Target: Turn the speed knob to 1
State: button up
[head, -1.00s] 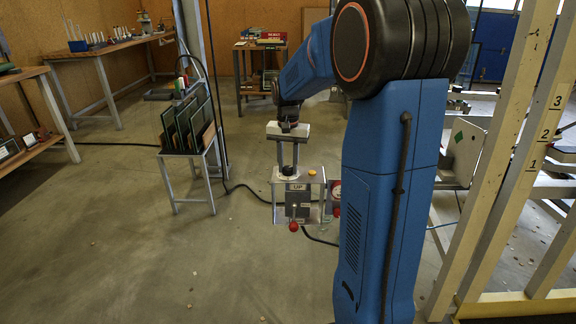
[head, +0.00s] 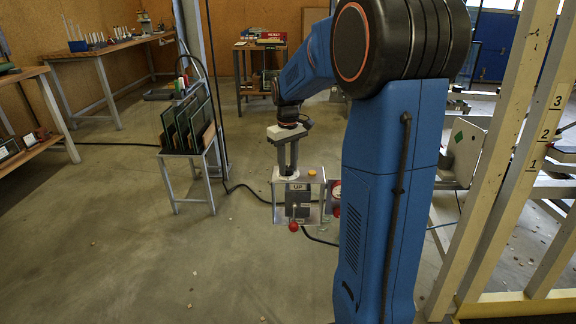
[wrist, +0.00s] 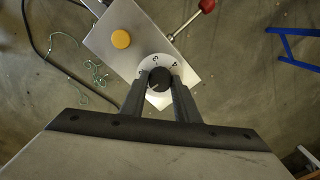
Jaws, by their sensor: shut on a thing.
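The black speed knob (wrist: 159,80) sits on a white round dial (wrist: 171,61) at the end of a grey control box (wrist: 150,38). Small dark marks show on the dial's far side, too small to read surely. A pale line on the knob points to the lower left in the wrist view. My gripper (wrist: 160,86) comes down from above, its two dark fingers closed on the knob's sides. In the head view my gripper (head: 287,170) stands on the top of the box (head: 299,174), and its fingers hide the knob.
A lever with a red ball (head: 293,227) sticks out from the box front, under an "UP" plate. A glass rack (head: 187,135) stands to the left. Floor in front is clear.

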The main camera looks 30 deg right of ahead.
aim_at(288, 168)
jog(key=shift+n, duration=0.5)
jog(key=o, duration=1)
jog(key=shift+o, duration=0.2)
jog(key=shift+r, duration=0.1)
notch_tip(288, 168, up, 17)
jog(key=shift+r, duration=0.15)
dwell(0.3)
